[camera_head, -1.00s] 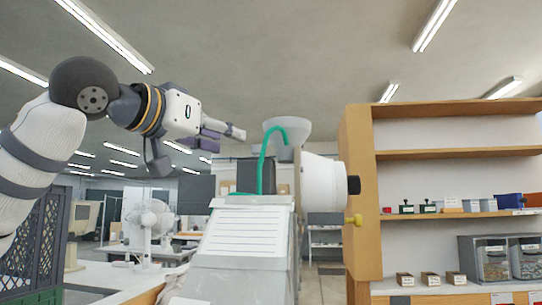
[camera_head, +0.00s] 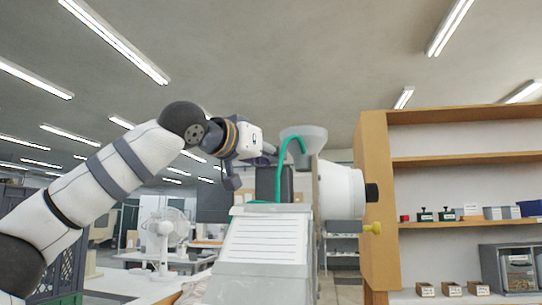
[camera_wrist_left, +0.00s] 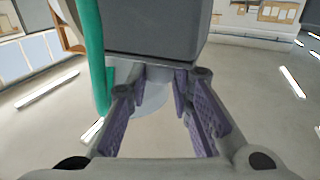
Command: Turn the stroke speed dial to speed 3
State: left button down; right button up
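The grey eyelet press stands in the middle of the head view with a white lined panel (camera_head: 265,240), a dark grey block (camera_head: 272,184), a green tube (camera_head: 282,160) and a pale funnel (camera_head: 305,138). I cannot make out a marked speed dial. My left gripper (camera_head: 262,162) is beside the block's upper left. In the left wrist view the purple-padded fingers (camera_wrist_left: 161,85) are apart and empty, near the dark block (camera_wrist_left: 155,30). My right gripper is not in view.
A wooden shelf (camera_head: 374,205) with small boxes and bins stands at the right. A white fan (camera_head: 165,235) stands on the bench at the left, near a dark crate (camera_head: 70,260). The green tube (camera_wrist_left: 95,55) runs close to the left gripper's fingers in the wrist view.

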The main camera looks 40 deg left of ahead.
pick_arm(q)
jog(key=shift+h, duration=0.3)
jog(key=m+h, duration=0.1)
jog(key=h, duration=0.1)
jog(key=m+h, duration=0.1)
jog(key=h, duration=0.1)
jog(key=m+h, duration=0.1)
jog(key=m, duration=0.1)
jog(key=shift+a+g+h, duration=0.3)
jog(key=shift+a+h, duration=0.1)
jog(key=shift+w+a+f+m+g+h, duration=0.15)
jog(key=shift+m+g+h, duration=0.5)
jog(key=shift+m+h, duration=0.6)
jog(key=shift+w+d+r+m+g+h, duration=0.1)
jog(key=shift+m+g+h, duration=0.65)
jog(key=shift+h, duration=0.9)
jog(key=shift+f+m+g+h, duration=0.15)
jog(key=shift+m+g+h, duration=0.15)
jog(key=shift+m+h, duration=0.2)
jog(key=c, duration=1.4)
grip_release()
jog(key=shift+c, duration=0.2)
